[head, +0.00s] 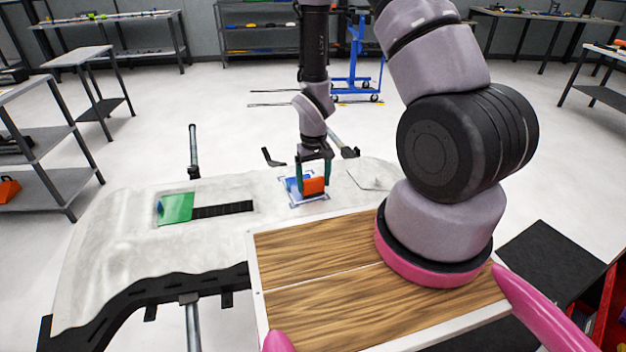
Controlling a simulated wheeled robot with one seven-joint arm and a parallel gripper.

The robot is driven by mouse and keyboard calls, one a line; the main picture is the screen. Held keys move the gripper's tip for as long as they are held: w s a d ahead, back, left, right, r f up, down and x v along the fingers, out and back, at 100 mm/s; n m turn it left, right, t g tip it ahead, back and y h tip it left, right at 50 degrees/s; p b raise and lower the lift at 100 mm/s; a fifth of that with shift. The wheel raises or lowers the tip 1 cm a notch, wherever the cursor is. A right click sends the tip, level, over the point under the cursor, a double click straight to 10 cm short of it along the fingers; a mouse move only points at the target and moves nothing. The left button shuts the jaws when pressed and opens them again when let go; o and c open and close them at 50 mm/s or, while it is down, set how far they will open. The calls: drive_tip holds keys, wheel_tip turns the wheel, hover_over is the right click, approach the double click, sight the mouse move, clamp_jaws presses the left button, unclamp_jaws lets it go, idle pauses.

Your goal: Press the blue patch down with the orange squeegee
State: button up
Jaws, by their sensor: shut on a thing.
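My gripper (314,172) is at the middle of the head view, pointing down, its fingers shut on the orange squeegee (314,187). The squeegee is low over the blue patch (293,187) and hides much of it. Blue shows to the left of the squeegee and along its lower edge. The patch lies on the pale grey curved panel (120,240). I cannot tell whether the squeegee's edge touches the patch.
A green patch (176,208) and a black strip (222,209) lie on the panel to the left. A wooden board (320,260) is in front of the panel. A blue trolley (355,70) and shelves stand behind.

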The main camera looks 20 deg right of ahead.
drive_tip(key=shift+s, duration=0.1)
drive_tip(key=shift+s+d, duration=0.1)
drive_tip(key=shift+s, duration=0.65)
wheel_tip(320, 180, up, 7)
idle(0.5)
drive_tip(key=w+d+r, duration=0.2)
drive_tip(key=w+d, duration=0.2)
drive_tip(key=w, duration=0.2)
drive_tip(key=w+d+r+m, duration=0.1)
drive_tip(key=w+d+r, duration=0.1)
drive_tip(key=w+d, duration=0.2)
drive_tip(key=w, duration=0.2)
drive_tip(key=shift+w+d+r, duration=0.15)
drive_tip(key=shift+w+d, duration=0.05)
drive_tip(key=shift+w, duration=0.2)
